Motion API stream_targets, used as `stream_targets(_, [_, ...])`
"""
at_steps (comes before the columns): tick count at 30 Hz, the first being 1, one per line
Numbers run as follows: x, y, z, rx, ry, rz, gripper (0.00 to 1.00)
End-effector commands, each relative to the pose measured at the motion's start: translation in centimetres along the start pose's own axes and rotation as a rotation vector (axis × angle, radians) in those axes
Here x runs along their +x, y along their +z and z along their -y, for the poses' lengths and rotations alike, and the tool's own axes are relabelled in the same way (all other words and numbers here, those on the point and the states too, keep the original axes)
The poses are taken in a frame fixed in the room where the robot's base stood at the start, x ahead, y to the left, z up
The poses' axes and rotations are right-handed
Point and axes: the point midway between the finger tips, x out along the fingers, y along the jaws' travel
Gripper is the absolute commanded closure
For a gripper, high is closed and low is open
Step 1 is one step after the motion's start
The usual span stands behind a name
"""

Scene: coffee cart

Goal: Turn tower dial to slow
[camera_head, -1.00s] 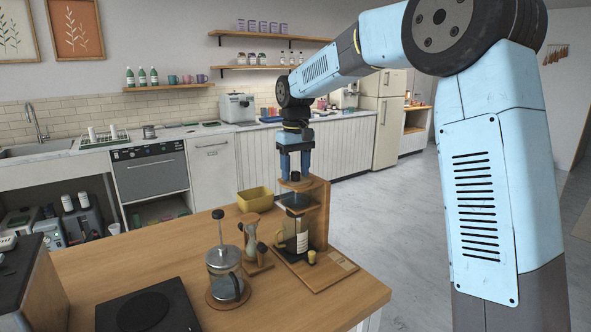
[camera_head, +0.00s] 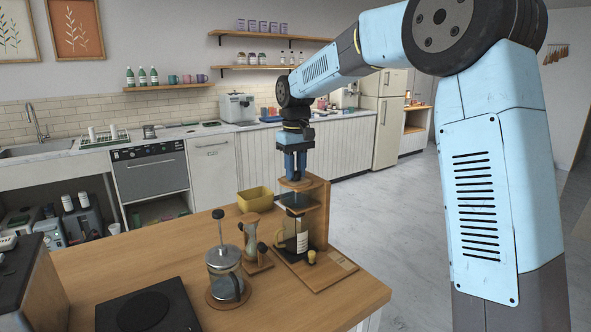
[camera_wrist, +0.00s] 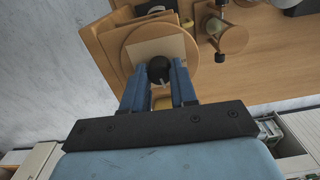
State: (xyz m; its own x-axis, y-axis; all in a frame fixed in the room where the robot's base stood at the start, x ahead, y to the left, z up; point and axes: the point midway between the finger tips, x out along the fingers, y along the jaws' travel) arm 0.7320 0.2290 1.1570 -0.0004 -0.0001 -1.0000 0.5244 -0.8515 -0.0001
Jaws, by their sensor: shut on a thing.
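The wooden tower (camera_head: 318,217) stands on the counter, with a carafe (camera_head: 301,241) on its base. My gripper (camera_head: 295,177) points down at the tower's top in the head view. In the wrist view, the dial (camera_wrist: 159,69) is a dark round knob over a round wooden plate (camera_wrist: 190,50). My blue fingers (camera_wrist: 159,76) are shut on the knob from both sides. A small pale strip shows at the knob's near side. I cannot read any speed marking.
A glass press (camera_head: 224,268), an hourglass-shaped brewer (camera_head: 252,240) and a yellow bin (camera_head: 255,199) stand left of the tower on the wooden counter (camera_head: 130,262). A black hot plate (camera_head: 147,308) lies at the front. Floor is open to the tower's right.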

Motion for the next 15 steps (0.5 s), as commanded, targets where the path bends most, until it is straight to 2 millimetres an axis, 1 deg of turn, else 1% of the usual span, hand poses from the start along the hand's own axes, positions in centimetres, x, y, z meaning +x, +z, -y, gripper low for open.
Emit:
stream_targets(9, [-0.01,0.00,-0.03,-0.267,0.000,0.000,1.00])
stream_targets(15, [-0.01,0.00,-0.03,-0.361,0.000,0.000,1.00])
